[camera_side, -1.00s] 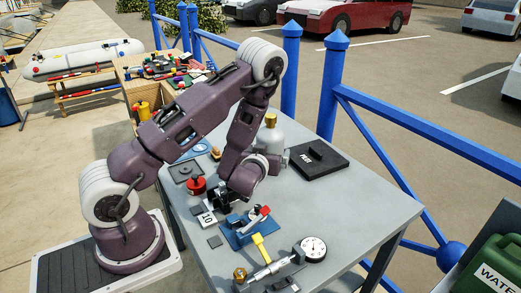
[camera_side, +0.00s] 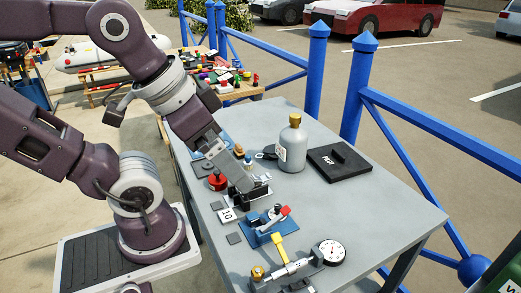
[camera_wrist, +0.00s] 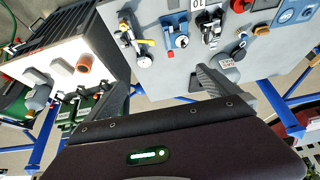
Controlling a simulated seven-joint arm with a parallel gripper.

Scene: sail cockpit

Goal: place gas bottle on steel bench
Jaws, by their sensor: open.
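The gas bottle (camera_side: 293,146) is grey with a brass-coloured top and a pale label. It stands upright on the grey steel bench (camera_side: 372,210), left of the black case, with nothing holding it. In the wrist view a grey round thing with a label, likely the bottle (camera_wrist: 230,68), shows just beyond the right finger. My gripper (camera_side: 232,172) is left of the bottle and apart from it, over the small parts. In the wrist view my gripper (camera_wrist: 168,80) has its fingers wide apart with nothing between them.
A black case (camera_side: 340,160) lies to the bottle's right. Blue railing (camera_side: 420,120) runs behind. The bench's right part is clear.

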